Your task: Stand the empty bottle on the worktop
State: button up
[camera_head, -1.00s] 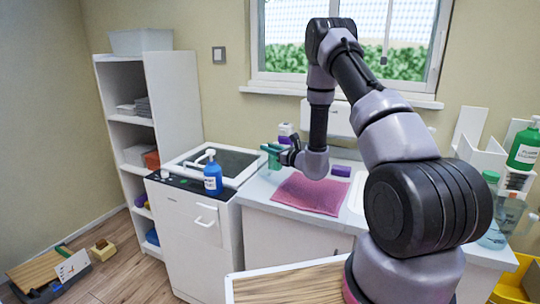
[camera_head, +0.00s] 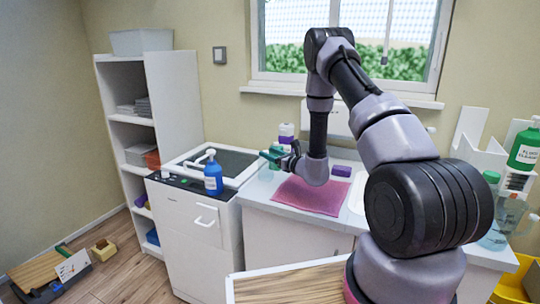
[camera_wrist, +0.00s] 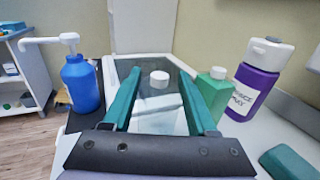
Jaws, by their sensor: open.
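In the wrist view a clear, see-through bottle (camera_wrist: 158,104) with a white cap and pale label shows between the two teal fingers. It looks upright, but its base is hidden by my gripper. My gripper (camera_wrist: 160,85) is open, with a finger on each side of the bottle; contact cannot be told. In the head view my gripper (camera_head: 274,157) is low over the back left of the worktop (camera_head: 262,188), and I cannot make out the clear bottle there.
A green bottle (camera_wrist: 212,88) and a purple bottle (camera_wrist: 258,82) stand right of the fingers in the wrist view. A blue pump bottle (camera_head: 213,176) stands at left on the white cabinet. A pink cloth (camera_head: 312,195) and small purple block (camera_head: 341,171) lie on the worktop.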

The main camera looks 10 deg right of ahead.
jog(key=v, duration=1.2)
jog(key=s+a+r+n+g+y, duration=0.3)
jog(key=a+r+n, duration=0.15)
jog(key=r, duration=0.25)
jog(key=s+a+r+n+g+y, duration=0.2)
jog(key=a+r+n+g+y, duration=0.25)
jog(key=r, duration=0.25)
jog(key=s+a+r+n+g+h, duration=0.1)
jog(key=s+a+r+n+g, duration=0.15)
jog(key=s+r+n, duration=0.2)
jog(key=s+a+r+n+g+h, duration=0.1)
jog(key=s+a+r+n+g, duration=0.1)
jog(key=s+r+n+g, duration=0.3)
jog(key=s+d+r+n+h, duration=0.1)
jog(key=s+d+n+h, duration=0.15)
jog(key=s, duration=0.25)
jog(key=s+d+n+h, duration=0.1)
jog(key=s+h, duration=0.3)
jog(key=s, duration=0.2)
jog(key=s+d+r+n+t+h, duration=0.3)
jog(key=d+r+t+h, duration=0.3)
jog(key=d, duration=0.3)
jog(key=shift+s+r+n+t, duration=0.3)
jog(key=shift+s+r+t, duration=0.15)
jog(key=shift+r, duration=0.2)
